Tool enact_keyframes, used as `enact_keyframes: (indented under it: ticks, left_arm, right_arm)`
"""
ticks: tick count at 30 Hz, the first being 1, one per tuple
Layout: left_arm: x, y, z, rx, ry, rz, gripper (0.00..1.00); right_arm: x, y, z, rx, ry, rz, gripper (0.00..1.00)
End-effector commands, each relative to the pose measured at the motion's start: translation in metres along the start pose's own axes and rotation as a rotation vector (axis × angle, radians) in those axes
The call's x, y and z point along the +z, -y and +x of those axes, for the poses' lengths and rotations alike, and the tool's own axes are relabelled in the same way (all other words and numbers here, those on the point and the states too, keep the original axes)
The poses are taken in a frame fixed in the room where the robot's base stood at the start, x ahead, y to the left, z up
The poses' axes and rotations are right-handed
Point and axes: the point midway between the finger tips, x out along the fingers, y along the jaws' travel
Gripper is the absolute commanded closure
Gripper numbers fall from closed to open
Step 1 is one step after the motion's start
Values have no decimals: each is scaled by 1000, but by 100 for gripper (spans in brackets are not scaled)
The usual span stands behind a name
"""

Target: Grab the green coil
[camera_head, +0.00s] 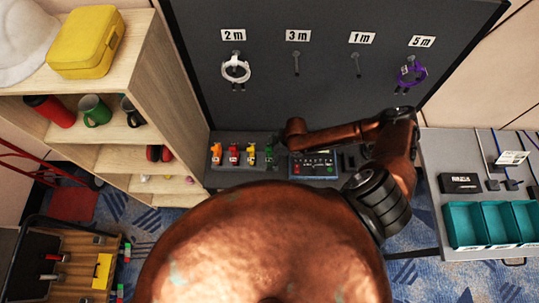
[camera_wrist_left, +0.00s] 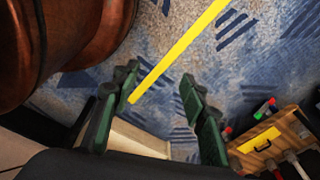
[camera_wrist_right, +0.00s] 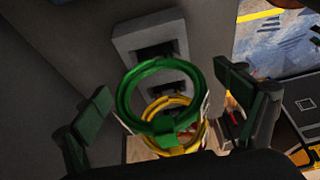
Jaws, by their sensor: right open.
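The green coil (camera_wrist_right: 170,131) is a ring with a clasp in the right wrist view, in front of a yellow coil (camera_wrist_right: 200,135). My right gripper (camera_wrist_right: 162,92) is open, with one finger to each side of the green coil and gaps between. In the head view my right arm reaches left above the desk, and its fingers are not clear there. A small green item (camera_head: 268,152) there, at the right end of a coloured row, looks like the same coil. My left gripper (camera_wrist_left: 158,90) is open and empty above the carpet, out of the head view.
Orange (camera_head: 216,153), red (camera_head: 234,154) and yellow (camera_head: 251,155) items stand left of the green one. A dark panel (camera_head: 330,85) with length labels holds a white coil (camera_head: 236,70) and a purple coil (camera_head: 411,72). A wooden shelf (camera_head: 165,95) stands close at left.

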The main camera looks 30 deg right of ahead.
Motion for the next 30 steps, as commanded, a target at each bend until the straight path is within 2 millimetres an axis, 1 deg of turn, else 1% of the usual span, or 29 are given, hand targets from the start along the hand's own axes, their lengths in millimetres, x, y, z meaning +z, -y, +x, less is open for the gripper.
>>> enact_keyframes:
  ticks: [1,3,15,24,30]
  left_arm:
    - [-3,0,0,0,-4,1,60]
    - [-4,0,0,0,-4,1,60]
    - [16,-1,0,1,20,-3,60]
    - [15,-1,0,1,19,-2,60]
    - [11,-1,0,1,15,-2,60]
  right_arm:
    - [0,0,0,0,0,0,9]
    - [0,0,0,0,0,0,9]
    - [0,0,0,0,0,0,36]
    - [0,0,0,0,0,0,57]
    - [0,0,0,0,0,0,58]
